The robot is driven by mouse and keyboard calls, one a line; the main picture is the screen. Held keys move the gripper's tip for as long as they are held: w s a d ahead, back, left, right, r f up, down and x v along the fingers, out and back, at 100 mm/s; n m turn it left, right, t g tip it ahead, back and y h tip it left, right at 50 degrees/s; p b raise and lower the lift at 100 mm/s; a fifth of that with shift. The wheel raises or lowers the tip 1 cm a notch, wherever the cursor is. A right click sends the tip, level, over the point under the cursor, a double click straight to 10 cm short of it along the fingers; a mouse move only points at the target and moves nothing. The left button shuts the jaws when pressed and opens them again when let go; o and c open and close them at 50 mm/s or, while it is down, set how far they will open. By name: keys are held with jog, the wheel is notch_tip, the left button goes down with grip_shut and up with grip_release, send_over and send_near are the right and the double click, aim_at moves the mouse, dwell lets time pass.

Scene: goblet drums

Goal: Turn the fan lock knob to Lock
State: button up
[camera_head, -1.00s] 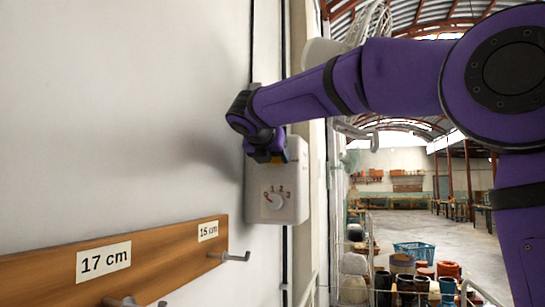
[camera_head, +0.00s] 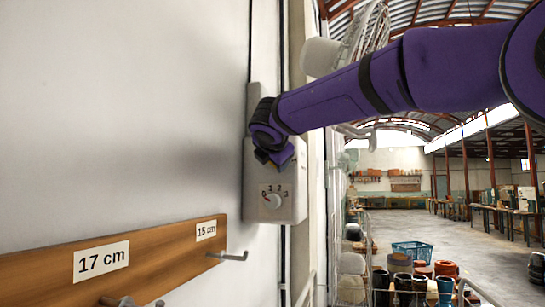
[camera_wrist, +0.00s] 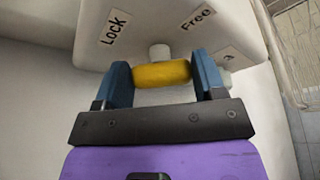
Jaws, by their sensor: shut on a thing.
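A pale control box (camera_head: 262,215) is fixed to the wall. The yellow fan lock knob (camera_wrist: 162,74) hangs from a short pale stem (camera_wrist: 159,52) between these labels. My gripper (camera_wrist: 163,84) is shut on the knob, one blue finger at each end. In the head view, my gripper (camera_head: 279,160) is in front of the upper part of the box and hides most of the knob.
A round dial (camera_head: 273,200) with numbers is on the box front below my gripper. A wooden rack (camera_head: 150,262) with metal hooks runs along the wall at lower left. A white fan (camera_head: 362,38) is behind my arm. Drums and a blue basket (camera_head: 413,250) stand farther right.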

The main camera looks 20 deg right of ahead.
jog(key=m, duration=0.1)
jog(key=m+t, duration=0.1)
jog(key=m, duration=0.2)
jog(key=shift+s+d+f+t+y, duration=0.15)
jog(key=shift+f+t+y, duration=0.1)
jog(key=shift+t+y, duration=0.15)
jog(key=shift+f+m+t, duration=0.2)
jog(key=shift+m+t, duration=0.6)
jog(key=shift+m, duration=0.9)
jog(key=o, duration=0.9)
jog(key=v, duration=1)
jog(key=shift+s+f, duration=0.1)
jog(key=shift+s, duration=0.25)
jog(key=shift+m, duration=0.3)
